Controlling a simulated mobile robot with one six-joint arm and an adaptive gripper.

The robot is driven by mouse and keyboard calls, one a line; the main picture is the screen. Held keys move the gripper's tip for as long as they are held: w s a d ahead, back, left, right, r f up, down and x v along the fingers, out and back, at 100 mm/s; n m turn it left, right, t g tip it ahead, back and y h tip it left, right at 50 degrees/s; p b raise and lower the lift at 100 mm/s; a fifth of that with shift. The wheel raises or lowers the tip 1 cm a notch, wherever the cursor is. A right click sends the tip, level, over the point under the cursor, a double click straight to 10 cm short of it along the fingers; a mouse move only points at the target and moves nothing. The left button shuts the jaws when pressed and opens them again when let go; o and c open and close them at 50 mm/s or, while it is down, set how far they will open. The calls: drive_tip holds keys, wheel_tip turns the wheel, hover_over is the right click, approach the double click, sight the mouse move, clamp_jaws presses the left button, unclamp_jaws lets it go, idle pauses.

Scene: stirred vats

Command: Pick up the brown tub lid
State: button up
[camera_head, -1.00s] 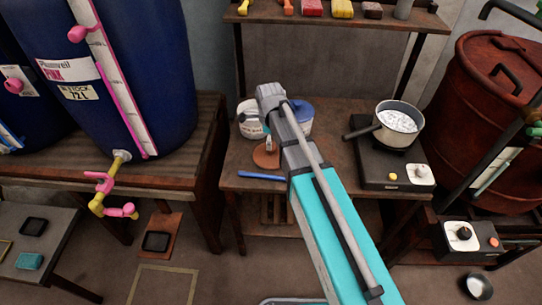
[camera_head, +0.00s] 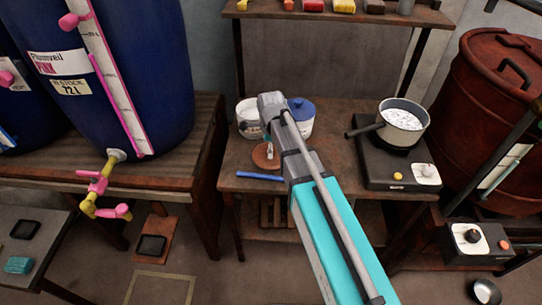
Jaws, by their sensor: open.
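The brown tub lid (camera_head: 262,160) is a flat, round disc lying on the wooden table, in front of a white tub. My gripper (camera_head: 269,149) points down at the lid from above, at the end of my turquoise and grey arm. It is open, and its pale tips show over the lid's right part. My arm hides part of the gripper and the lid's right edge. Whether the tips touch the lid cannot be told.
An open white tub (camera_head: 248,119) and a blue-lidded tub (camera_head: 303,117) stand behind. A blue stick (camera_head: 259,176) lies in front of the lid. A pot (camera_head: 403,121) sits on a hotplate (camera_head: 376,168) to the right. A blue vat (camera_head: 165,70) stands left.

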idle(0.3)
drive_tip(key=c, duration=1.1)
drive_tip(key=shift+c, duration=0.2)
drive_tip(key=shift+r, duration=0.1)
wheel_tip(320, 180, up, 2)
drive_tip(key=p, duration=0.2)
drive_tip(key=shift+r+p, duration=0.25)
drive_tip(key=shift+p, duration=0.1)
drive_tip(key=s+d+r+p, duration=0.3)
drive_tip(key=s+r+p, duration=0.7)
drive_tip(key=s, duration=0.3)
drive_tip(key=shift+s+d+r, duration=0.15)
drive_tip(key=shift+s+d, duration=0.05)
drive_tip(key=shift+s, duration=0.1)
drive_tip(key=shift+a, duration=0.15)
